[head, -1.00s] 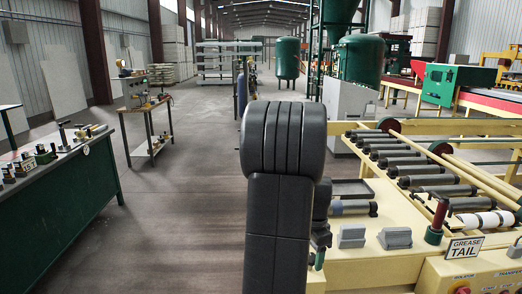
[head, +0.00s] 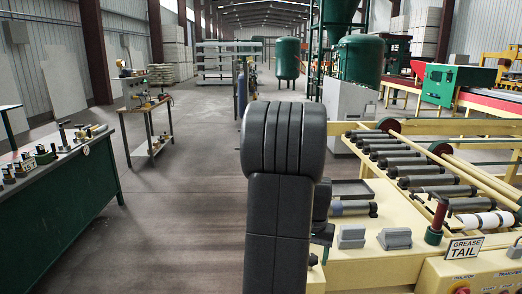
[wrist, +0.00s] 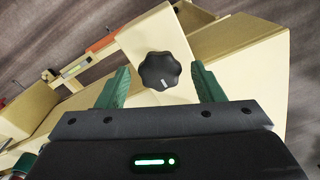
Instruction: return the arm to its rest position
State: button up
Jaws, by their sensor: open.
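My arm stands upright in the middle of the head view, its dark links hiding what is behind them. My gripper is not clearly seen there. In the wrist view my gripper (wrist: 160,76) is open, with its two green fingers spread and nothing held between them. A black lobed knob (wrist: 160,71) on a cream panel (wrist: 150,38) shows between and beyond the fingers. I see no contact with it, but the exact gap cannot be told.
A green bench (head: 70,200) with tools is at left, a small table (head: 152,146) behind. Floor between is clear.

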jog(key=n, duration=0.6)
jog(key=shift+n, duration=0.4)
jog(key=shift+r, duration=0.15)
